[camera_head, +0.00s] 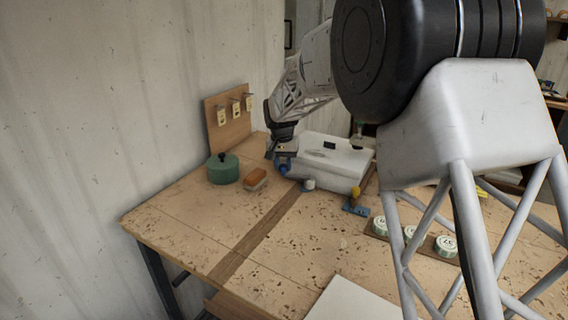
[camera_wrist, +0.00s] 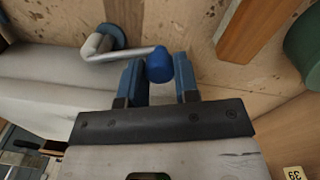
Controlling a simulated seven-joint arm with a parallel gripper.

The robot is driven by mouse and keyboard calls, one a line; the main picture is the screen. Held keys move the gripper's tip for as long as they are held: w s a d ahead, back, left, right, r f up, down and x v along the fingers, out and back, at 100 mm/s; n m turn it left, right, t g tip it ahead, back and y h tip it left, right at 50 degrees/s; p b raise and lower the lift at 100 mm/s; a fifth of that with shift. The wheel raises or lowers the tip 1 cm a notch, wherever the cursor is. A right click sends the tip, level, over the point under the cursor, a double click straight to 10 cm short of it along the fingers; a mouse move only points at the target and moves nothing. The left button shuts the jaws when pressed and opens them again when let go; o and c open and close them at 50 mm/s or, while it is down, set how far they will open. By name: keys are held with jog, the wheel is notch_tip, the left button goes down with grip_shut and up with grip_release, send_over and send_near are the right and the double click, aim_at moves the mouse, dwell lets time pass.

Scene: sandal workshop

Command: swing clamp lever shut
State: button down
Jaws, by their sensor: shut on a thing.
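The clamp lever (camera_wrist: 125,54) is a bent grey rod with a blue ball knob (camera_wrist: 158,66) at its end. Its other end rises from a thick grey post on a round blue base (camera_wrist: 112,33) on the bench, beside a pale body (camera_wrist: 50,75). My gripper (camera_wrist: 160,82) is shut on the blue knob, with one blue finger on each side. In the head view my gripper (camera_head: 283,163) is low at the left end of a white box-shaped machine (camera_head: 335,153). The lever is too small there to make out clearly.
A green round pot (camera_head: 223,169) and an orange-brown block (camera_head: 256,178) stand left of my gripper. A wooden board with hanging tags (camera_head: 228,115) stands behind. The front left bench (camera_head: 200,225) is clear.

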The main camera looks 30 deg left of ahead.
jog(key=s+n, duration=0.1)
jog(key=s+d+n, duration=0.1)
jog(key=n, duration=0.1)
jog(key=s+d+n, duration=0.1)
jog(key=n, duration=0.1)
jog(key=d+n, duration=0.1)
jog(key=n, duration=0.1)
jog(key=shift+s, duration=0.35)
jog(key=d+n, duration=0.1)
jog(key=n, duration=0.1)
jog(key=s+d+n, duration=0.1)
jog(key=shift+n, duration=0.4)
jog(key=shift+s+d+n+y, duration=0.1)
jog(key=shift+d+n+y, duration=0.05)
jog(key=shift+d+n, duration=0.55)
jog(key=shift+s+d+n+y, duration=0.15)
jog(key=shift+d+n, duration=0.2)
jog(key=shift+n, duration=0.55)
jog(key=shift+w, duration=0.1)
jog(key=c, duration=0.8)
grip_release()
jog(key=shift+c, duration=0.2)
jog(key=shift+r, duration=0.1)
notch_tip(320, 180, up, 8)
jog(key=shift+f, duration=0.2)
